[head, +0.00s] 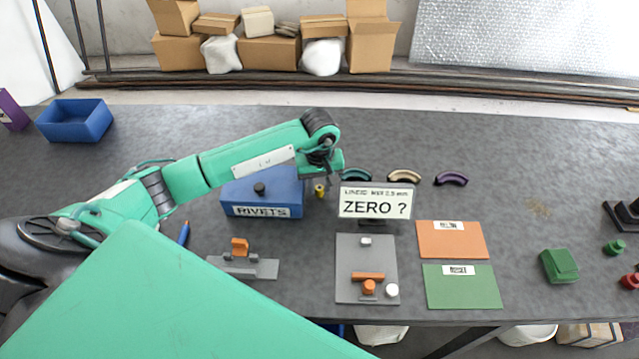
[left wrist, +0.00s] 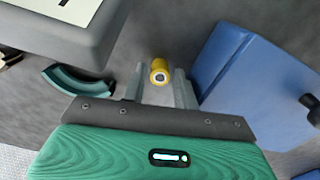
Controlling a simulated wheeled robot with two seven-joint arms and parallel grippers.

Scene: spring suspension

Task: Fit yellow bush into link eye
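The small yellow bush (head: 319,191) is by the right end of the blue RIVETS box. In the left wrist view the two grey fingers (left wrist: 160,76) stand apart on either side of the bush, with a visible gap on each side. I cannot tell clearly which part is the link eye; orange parts (head: 369,287) sit on a grey plate (head: 350,255). My right gripper is not in view.
The blue RIVETS box (head: 268,210) stands close to the left gripper. A "ZERO ?" sign (head: 376,201) and curved green, beige and purple pieces (head: 404,177) are to its right. A small fixture with an orange block (head: 240,247) is in front.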

